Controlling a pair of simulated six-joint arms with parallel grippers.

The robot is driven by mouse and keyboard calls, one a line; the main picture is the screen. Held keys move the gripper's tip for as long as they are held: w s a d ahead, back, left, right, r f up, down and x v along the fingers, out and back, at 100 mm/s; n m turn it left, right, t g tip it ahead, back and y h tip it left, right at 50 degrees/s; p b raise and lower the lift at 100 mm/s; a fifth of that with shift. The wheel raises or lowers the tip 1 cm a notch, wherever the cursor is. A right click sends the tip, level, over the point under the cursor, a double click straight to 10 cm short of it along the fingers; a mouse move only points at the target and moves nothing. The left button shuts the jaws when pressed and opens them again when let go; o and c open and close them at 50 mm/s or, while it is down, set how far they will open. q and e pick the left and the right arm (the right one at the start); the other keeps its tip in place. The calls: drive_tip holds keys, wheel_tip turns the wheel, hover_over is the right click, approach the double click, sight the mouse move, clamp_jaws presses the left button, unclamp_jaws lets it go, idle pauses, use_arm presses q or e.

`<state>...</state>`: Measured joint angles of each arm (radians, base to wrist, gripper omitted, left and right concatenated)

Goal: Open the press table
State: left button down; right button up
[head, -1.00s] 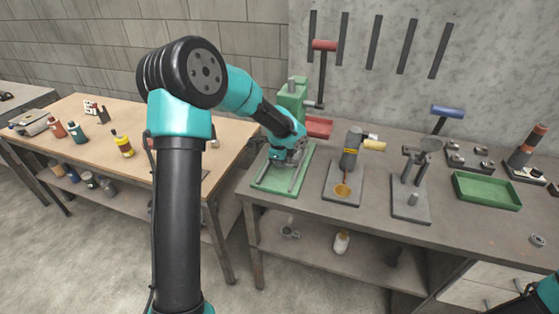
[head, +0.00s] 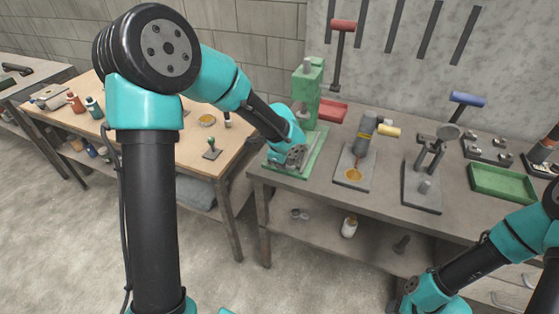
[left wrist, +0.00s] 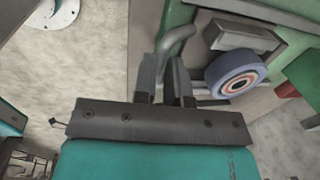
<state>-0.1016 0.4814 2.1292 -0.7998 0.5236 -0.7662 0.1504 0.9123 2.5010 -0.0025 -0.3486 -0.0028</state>
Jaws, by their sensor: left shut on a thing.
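The green press (head: 306,90) stands at the left end of the grey workbench, with a green-edged base (head: 318,150) in front of it. My left gripper (head: 290,160) is low over this base and hides part of it. In the left wrist view my left gripper (left wrist: 170,75) is shut on a curved grey handle (left wrist: 180,39) beside the press's green edge. A blue-grey round part with an orange ring (left wrist: 237,73) and a grey block (left wrist: 240,37) sit right of the handle. My right gripper (head: 408,302) is at the bottom of the head view, its fingertips not clear.
A wooden table (head: 190,153) with bottles is at the left.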

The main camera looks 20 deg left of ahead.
use_arm(q)
drive_tip(key=c, duration=1.2)
unclamp_jaws()
drive_tip(key=shift+o, duration=0.2)
drive_tip(key=s+r, duration=0.3)
drive_tip(key=r, duration=1.4)
